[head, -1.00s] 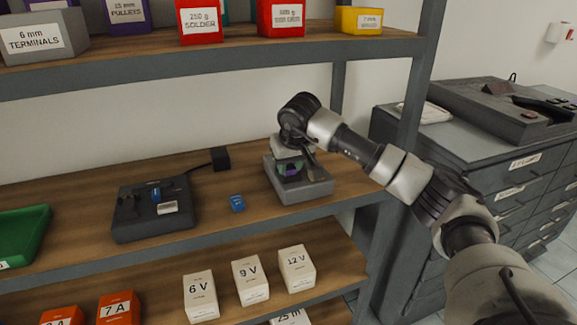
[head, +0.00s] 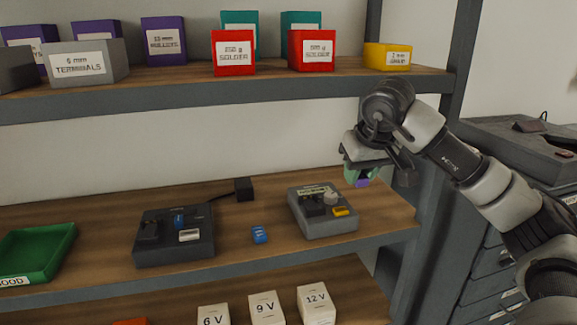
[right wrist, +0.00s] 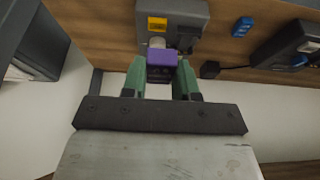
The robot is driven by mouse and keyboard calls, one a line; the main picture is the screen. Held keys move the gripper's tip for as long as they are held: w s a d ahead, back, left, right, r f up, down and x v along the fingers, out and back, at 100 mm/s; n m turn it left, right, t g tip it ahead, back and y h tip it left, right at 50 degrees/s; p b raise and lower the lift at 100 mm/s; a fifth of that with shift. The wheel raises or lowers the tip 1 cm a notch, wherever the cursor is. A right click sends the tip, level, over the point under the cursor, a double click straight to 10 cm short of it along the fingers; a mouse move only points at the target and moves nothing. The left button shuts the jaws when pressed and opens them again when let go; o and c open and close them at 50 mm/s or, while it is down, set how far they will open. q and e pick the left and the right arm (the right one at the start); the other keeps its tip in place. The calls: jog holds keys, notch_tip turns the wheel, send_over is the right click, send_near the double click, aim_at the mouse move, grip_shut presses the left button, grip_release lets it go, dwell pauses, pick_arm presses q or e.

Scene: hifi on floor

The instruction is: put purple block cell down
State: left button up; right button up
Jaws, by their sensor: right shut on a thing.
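The purple block cell (head: 363,182) is between the fingers of my right gripper (head: 358,175), held above the shelf, to the right of and above the grey tester box. In the right wrist view the purple block (right wrist: 162,57) shows between the green fingertips of the right gripper (right wrist: 161,70), which is shut on it. The grey box (head: 322,222) stands on the shelf with a black part, a round pale knob and a yellow piece on top; it also shows in the right wrist view (right wrist: 190,12). My left gripper is not in view.
A blue cell (head: 260,235) lies on the shelf between the grey box and a dark device (head: 174,242) holding a blue cell. A green tray (head: 38,250) is at the left. The shelf above (head: 260,88) holds labelled bins. Bare wood shows right of the grey box.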

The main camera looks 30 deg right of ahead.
jog(key=shift+s, duration=0.2)
jog(key=s+a+f+n+p, duration=0.1)
jog(key=s+a+f, duration=0.1)
jog(key=a+f, duration=0.2)
jog(key=s+a+f+p, duration=0.2)
jog(key=a+f, duration=0.3)
jog(key=a, duration=0.5)
jog(key=s+a+f+n+y+p, duration=0.1)
jog(key=s+a+f+p, duration=0.1)
jog(key=a, duration=0.6)
notch_tip(320, 180, down, 3)
jog(key=shift+s+r+n, duration=0.1)
jog(key=shift+s+n, duration=0.2)
jog(key=shift+s, duration=0.4)
